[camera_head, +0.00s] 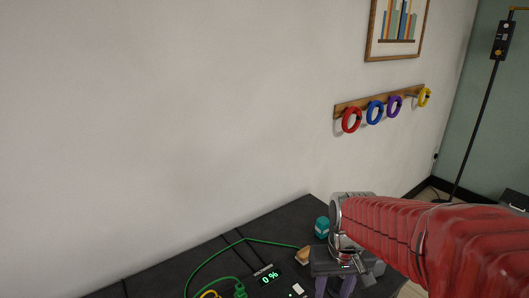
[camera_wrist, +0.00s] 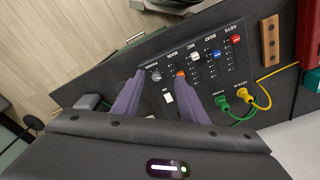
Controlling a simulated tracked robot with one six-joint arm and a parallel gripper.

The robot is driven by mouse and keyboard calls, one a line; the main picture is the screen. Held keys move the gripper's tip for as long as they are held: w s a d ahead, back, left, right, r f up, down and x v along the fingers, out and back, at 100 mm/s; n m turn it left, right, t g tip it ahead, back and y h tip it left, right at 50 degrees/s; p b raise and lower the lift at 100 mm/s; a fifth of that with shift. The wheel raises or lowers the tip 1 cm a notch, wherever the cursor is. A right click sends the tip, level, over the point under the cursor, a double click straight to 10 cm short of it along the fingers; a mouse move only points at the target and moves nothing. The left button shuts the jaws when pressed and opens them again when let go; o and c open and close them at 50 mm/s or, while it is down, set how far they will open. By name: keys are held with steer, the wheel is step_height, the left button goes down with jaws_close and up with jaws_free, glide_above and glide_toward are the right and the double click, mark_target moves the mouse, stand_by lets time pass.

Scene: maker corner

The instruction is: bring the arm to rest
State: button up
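My gripper (camera_head: 334,287) shows at the lower right of the head view, at the end of my red-sleeved arm, over the dark table. In the wrist view its two purple fingers (camera_wrist: 160,78) stand apart with a gap between them and nothing visibly held. They are over a black control panel (camera_wrist: 212,75) with red, blue, white and orange slider caps. The right fingertip is close to the orange cap (camera_wrist: 180,73); I cannot tell whether they touch. A grey knob (camera_wrist: 155,75) and a white switch (camera_wrist: 168,98) show between the fingers.
Green (camera_wrist: 222,102) and yellow (camera_wrist: 244,94) plugs sit in the panel. A wooden block (camera_wrist: 270,45) lies beside it. A lit display (camera_head: 269,277) reads 0 %. A teal object (camera_head: 322,227) stands near the table's back edge. Coloured rings hang on a wall rack (camera_head: 362,105).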

steer(key=s+r+t, duration=0.4)
steer(key=s+r, duration=0.5)
steer(key=s, duration=0.2)
steer(key=shift+s+r+t, duration=0.15)
steer(key=shift+r+t, duration=0.2)
steer(key=shift+t, duration=0.05)
steer(key=shift+a, duration=0.1)
stand_by(0.9)
